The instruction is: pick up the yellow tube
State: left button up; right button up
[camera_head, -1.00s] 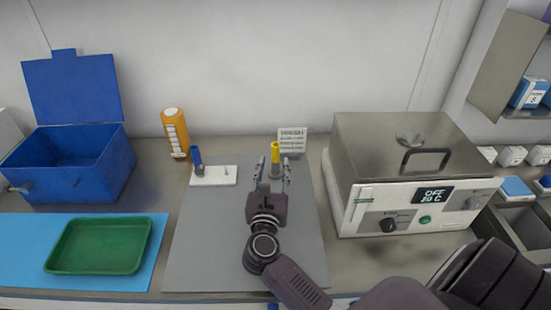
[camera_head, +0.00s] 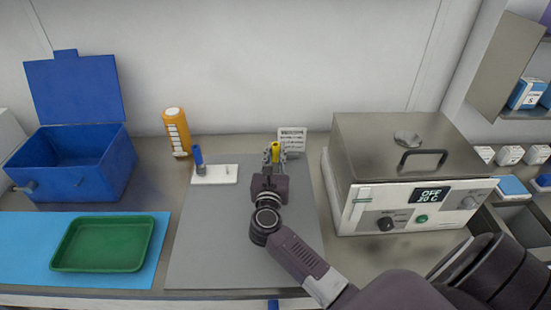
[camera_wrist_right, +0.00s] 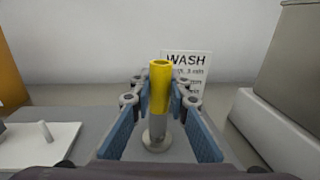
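The yellow tube (camera_head: 275,151) stands upright at the back of the grey mat. In the right wrist view the tube (camera_wrist_right: 160,88) rises from a grey shaft with a round base. My right gripper (camera_head: 275,157) is around it, with one finger on each side. In the wrist view its blue pads (camera_wrist_right: 160,98) come very close to both sides of the tube. I cannot tell whether they touch it. The tube's lower part is hidden behind the gripper in the head view. My left gripper is not in view.
A small sign (camera_head: 292,140) stands just behind the tube. A white block with a blue-topped tube (camera_head: 215,175) lies to the left. A steel water bath (camera_head: 400,180) stands at the right. The grey mat (camera_head: 210,250) is clear at front left.

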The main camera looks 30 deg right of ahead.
grip_shut()
